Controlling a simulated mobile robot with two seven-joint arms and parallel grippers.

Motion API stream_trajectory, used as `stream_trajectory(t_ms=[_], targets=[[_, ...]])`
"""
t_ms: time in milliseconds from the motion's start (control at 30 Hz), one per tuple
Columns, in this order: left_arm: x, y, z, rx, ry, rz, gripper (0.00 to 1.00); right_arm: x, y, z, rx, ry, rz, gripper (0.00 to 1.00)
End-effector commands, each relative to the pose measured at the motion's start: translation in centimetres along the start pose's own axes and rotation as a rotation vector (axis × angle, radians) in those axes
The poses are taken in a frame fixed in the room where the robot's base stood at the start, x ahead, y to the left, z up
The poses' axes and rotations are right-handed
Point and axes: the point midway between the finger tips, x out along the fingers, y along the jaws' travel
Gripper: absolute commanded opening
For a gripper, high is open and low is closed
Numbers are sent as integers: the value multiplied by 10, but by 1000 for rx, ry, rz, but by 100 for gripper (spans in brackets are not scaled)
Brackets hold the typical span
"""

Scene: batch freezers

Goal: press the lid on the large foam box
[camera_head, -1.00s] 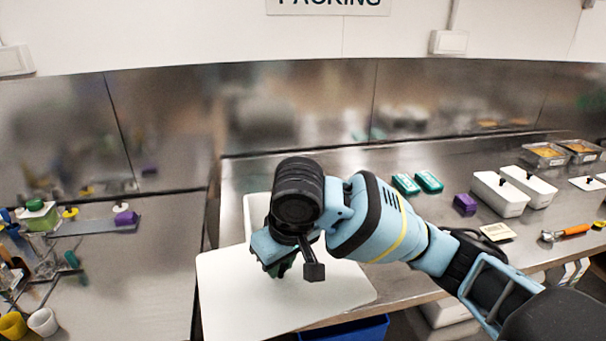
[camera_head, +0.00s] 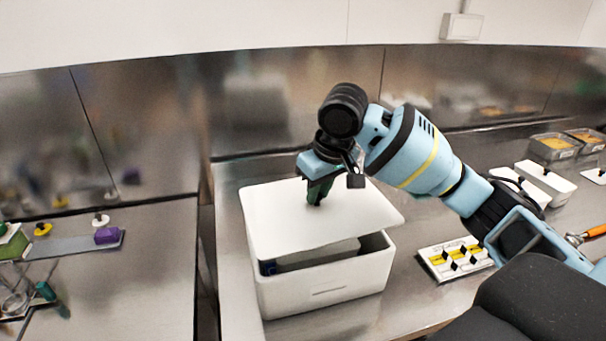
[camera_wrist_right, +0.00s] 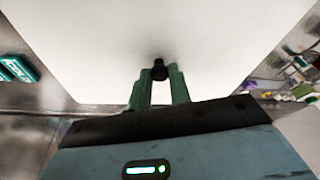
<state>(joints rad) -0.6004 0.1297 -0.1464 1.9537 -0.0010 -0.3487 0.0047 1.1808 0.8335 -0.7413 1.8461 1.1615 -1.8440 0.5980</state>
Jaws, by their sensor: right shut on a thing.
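The large foam box (camera_head: 325,296) is white and stands on the steel bench in the head view. Its white lid (camera_head: 290,221) lies tilted over the opening, apart from the front rim, so a dark gap shows along the front and right. Part of the contents shows in the gap, but I cannot tell what it is. My right gripper (camera_head: 317,196) is above the lid, shut on its small black knob (camera_wrist_right: 159,70). The lid fills most of the right wrist view, with the two green fingers around the knob. My left gripper is not in view.
A tray with yellow and black items (camera_head: 455,258) lies right of the box. Smaller white boxes (camera_head: 545,183) and an orange-handled tool (camera_head: 596,231) lie farther right. A purple block (camera_head: 107,235) sits on the left bench. A steel wall stands behind.

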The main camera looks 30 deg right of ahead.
Motion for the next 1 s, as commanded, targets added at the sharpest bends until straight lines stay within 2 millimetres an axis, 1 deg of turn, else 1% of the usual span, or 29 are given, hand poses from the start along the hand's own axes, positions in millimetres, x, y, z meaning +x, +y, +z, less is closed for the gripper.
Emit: stream_trajectory(t_ms=[300, 467, 1000], targets=[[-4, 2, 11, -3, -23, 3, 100, 1, 0, 0, 0, -1, 0, 0], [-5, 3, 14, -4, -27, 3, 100, 6, 0, 2, 0, -2, 1, 0], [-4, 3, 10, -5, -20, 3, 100, 49, 0, 14, 0, -3, 0, 0]])
